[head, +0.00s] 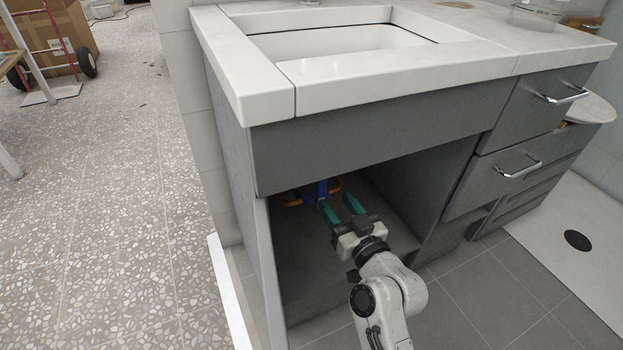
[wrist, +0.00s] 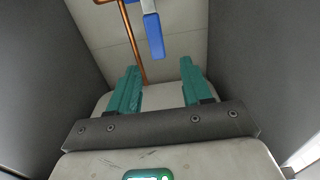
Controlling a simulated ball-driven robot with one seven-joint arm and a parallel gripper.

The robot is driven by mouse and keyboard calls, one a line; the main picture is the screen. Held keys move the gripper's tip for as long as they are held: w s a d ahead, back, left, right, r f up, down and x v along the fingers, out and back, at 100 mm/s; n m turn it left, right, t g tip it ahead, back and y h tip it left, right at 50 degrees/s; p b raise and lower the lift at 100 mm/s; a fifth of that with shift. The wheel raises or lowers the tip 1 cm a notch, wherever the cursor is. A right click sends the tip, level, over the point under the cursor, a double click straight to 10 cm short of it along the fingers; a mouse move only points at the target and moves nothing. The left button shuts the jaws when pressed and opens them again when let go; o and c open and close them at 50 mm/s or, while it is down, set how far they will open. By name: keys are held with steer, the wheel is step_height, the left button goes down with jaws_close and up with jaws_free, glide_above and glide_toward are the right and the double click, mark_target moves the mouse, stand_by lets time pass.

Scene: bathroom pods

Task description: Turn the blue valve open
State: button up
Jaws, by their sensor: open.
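The blue valve handle (wrist: 154,36) shows at the top centre of the wrist view, hanging from a pale fitting. It lies ahead of my gripper (wrist: 156,80), roughly between the lines of the two fingers, and looks apart from them. My gripper's green fingers are spread and hold nothing. In the head view my gripper (head: 338,207) reaches into the open space under the sink. A small blue part of the valve (head: 323,189) shows just beyond the fingertips there. I cannot tell the exact gap.
A copper pipe (wrist: 130,38) runs beside the valve in the wrist view. The grey cabinet (head: 360,143) closes in around my arm, with its top panel above the opening and drawers (head: 512,170) at right. The sink counter (head: 245,79) overhangs it.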

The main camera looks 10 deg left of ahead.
mark_target(322, 185)
steer(key=b+x, duration=0.3)
steer(key=x, duration=0.7)
steer(key=shift+f+b, duration=0.1)
steer(key=shift+b, duration=0.3)
jaws_close()
steer(key=shift+a, duration=0.1)
